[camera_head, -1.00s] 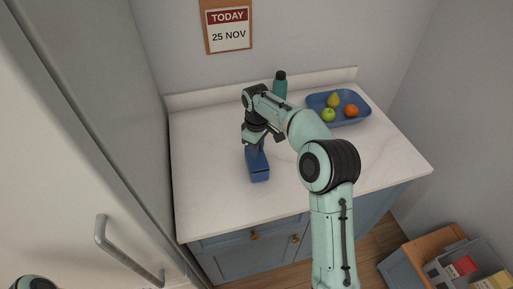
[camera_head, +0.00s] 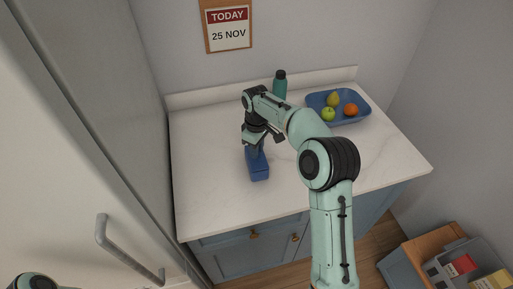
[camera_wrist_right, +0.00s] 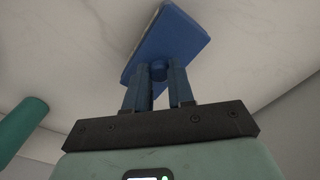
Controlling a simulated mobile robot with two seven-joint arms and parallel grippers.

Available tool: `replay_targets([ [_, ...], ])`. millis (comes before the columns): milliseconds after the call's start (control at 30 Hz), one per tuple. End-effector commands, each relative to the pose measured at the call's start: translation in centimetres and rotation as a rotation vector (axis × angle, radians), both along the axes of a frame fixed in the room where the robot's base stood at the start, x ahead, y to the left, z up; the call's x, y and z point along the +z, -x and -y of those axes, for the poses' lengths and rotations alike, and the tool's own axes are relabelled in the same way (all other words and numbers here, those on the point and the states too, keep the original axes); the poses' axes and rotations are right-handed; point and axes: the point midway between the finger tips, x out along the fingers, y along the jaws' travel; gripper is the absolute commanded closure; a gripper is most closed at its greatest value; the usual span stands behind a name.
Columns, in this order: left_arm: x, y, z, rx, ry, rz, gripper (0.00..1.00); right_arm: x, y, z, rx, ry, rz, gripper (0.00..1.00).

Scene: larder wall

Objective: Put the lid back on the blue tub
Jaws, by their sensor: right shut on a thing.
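My left gripper is out of view; only a bit of my left arm shows at the lower left.
A teal bottle (camera_head: 280,84) stands behind my right arm. A blue tray (camera_head: 358,117) with a pear, an apple and an orange is at the back right. A fridge door (camera_head: 75,140) bounds the left. The worktop's front and right (camera_head: 385,165) are clear.

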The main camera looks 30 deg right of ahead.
Motion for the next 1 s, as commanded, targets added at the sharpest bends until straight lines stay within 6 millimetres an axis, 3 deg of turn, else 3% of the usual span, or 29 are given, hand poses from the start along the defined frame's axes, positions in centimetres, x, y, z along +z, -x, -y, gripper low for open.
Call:
replay_targets([
  [300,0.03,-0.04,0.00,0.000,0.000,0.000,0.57,0.00,0.00,0.02,-0.001,0.000,0.000,1.00],
  [333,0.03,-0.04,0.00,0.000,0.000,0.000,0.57,0.00,0.00,0.02,-0.001,0.000,0.000,0.70],
  [400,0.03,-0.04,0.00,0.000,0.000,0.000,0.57,0.00,0.00,0.02,-0.001,0.000,0.000,0.48],
  [600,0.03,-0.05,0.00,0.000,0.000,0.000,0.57,0.01,-0.01,0.02,-0.001,0.000,0.000,0.47],
  [633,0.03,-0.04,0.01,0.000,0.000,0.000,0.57,0.00,-0.01,0.02,0.000,0.000,0.000,0.44],
  [700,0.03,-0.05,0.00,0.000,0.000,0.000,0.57,0.00,-0.01,0.02,0.000,0.000,0.000,0.22],
  [1000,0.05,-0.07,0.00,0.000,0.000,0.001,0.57,0.06,-0.02,0.01,0.000,0.000,0.001,0.22],
])
